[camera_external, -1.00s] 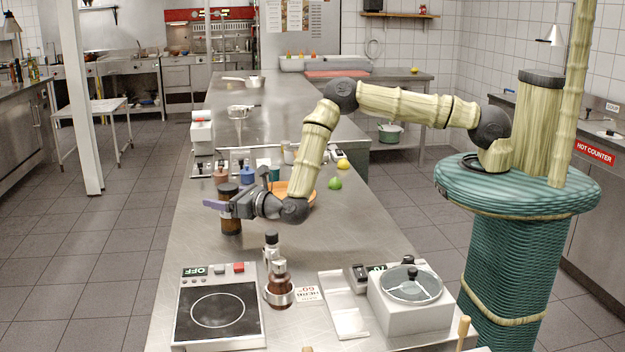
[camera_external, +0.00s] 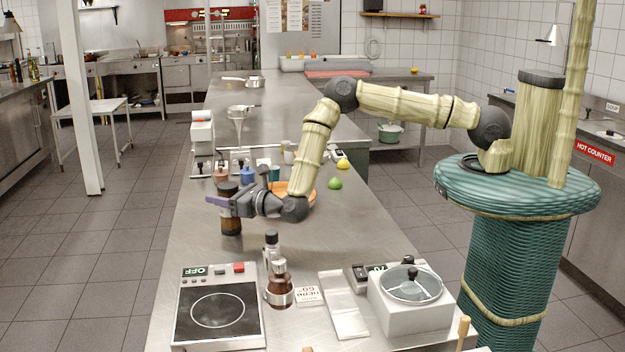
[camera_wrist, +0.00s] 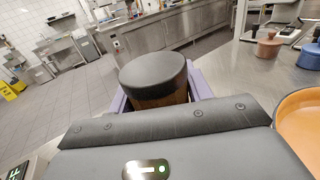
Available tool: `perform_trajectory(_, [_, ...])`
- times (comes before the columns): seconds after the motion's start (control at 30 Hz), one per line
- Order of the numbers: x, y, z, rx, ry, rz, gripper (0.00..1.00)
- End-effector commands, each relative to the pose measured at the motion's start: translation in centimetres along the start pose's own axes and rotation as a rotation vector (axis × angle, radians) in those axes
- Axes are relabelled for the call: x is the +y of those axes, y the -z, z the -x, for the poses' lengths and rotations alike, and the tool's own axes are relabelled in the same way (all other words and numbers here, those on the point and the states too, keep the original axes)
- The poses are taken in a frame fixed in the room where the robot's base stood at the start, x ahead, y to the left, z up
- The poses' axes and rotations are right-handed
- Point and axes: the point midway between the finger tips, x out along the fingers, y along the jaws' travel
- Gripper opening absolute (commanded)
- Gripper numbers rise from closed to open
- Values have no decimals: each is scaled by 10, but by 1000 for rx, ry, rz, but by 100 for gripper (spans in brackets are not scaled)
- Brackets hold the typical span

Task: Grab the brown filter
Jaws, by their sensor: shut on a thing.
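A brown cylindrical container with a black lid (camera_external: 230,222) stands upright on the steel counter, left of centre. It fits the brown colour in the task, but its shape is that of a jar or canister. My gripper (camera_external: 229,204) reaches it from the right and is shut around its upper part, with the purple fingers on its sides. In the wrist view the black lid (camera_wrist: 153,70) sits between the purple fingers, with a strip of brown body below it. The container's lower part is hidden there by the gripper body.
Blue (camera_external: 247,176) and reddish (camera_external: 221,174) pots stand close behind. An orange dish (camera_external: 300,196) lies right of my gripper, with a green fruit (camera_external: 335,183) beyond. Two bottles (camera_external: 279,285) and a hot plate (camera_external: 218,308) stand in front. The counter's left edge is near.

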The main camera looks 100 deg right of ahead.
Motion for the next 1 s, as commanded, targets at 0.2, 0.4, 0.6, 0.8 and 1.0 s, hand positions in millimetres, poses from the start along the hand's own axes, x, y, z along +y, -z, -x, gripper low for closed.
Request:
perform_trajectory(0.2, [0,-27,0,-4,0,-2,24])
perform_trajectory(0.4, [0,-65,-1,-5,1,-2,24])
perform_trajectory(0.6, [0,-92,0,-3,0,-1,24])
perform_trajectory(0.8, [0,-97,0,-1,0,0,24])
perform_trajectory(1.0, [0,-97,0,-2,0,0,24])
